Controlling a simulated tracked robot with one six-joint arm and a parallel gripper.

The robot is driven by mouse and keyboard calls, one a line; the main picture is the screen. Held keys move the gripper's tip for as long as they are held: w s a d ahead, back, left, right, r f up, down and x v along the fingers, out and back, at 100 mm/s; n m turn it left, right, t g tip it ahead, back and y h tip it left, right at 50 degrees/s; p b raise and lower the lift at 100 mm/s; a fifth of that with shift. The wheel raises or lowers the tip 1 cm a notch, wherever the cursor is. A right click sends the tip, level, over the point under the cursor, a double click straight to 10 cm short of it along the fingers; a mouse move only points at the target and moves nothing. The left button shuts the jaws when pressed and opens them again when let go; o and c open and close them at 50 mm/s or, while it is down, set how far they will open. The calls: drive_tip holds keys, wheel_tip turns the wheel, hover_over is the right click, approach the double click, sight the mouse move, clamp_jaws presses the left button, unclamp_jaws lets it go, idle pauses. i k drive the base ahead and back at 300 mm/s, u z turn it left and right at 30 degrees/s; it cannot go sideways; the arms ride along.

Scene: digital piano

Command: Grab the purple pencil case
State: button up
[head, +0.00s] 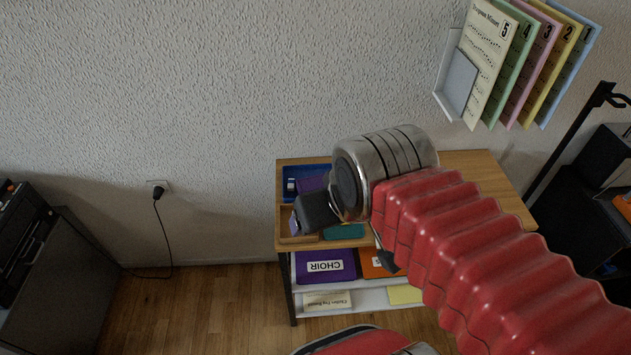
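A purple item (312,183), which looks like the pencil case, lies in or on a blue tray (291,171) at the left of the wooden shelf top. My arm covers part of it. My gripper (304,224) is a dark shape above the left front of the shelf top, over a wooden tray (284,237). The gripper overlaps the near side of the purple item in the picture. I cannot tell whether it touches anything. The fingers are hard to make out, so opening and grip are unclear.
A teal item (344,231) lies beside the wooden tray. Below are a purple CHOIR binder (312,269) and an orange one (374,266). Numbered sheet music (488,60) hangs on the wall at upper right. A black stand (569,146) is at right. Open floor (215,300) lies left of the shelf.

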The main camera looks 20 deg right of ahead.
sight(305, 184)
drive_tip(key=k, duration=0.65)
drive_tip(key=u, duration=0.25)
drive_tip(key=i, duration=0.4)
drive_tip(key=u, duration=0.9)
drive_tip(key=i, duration=1)
drive_tip(key=u, duration=0.3)
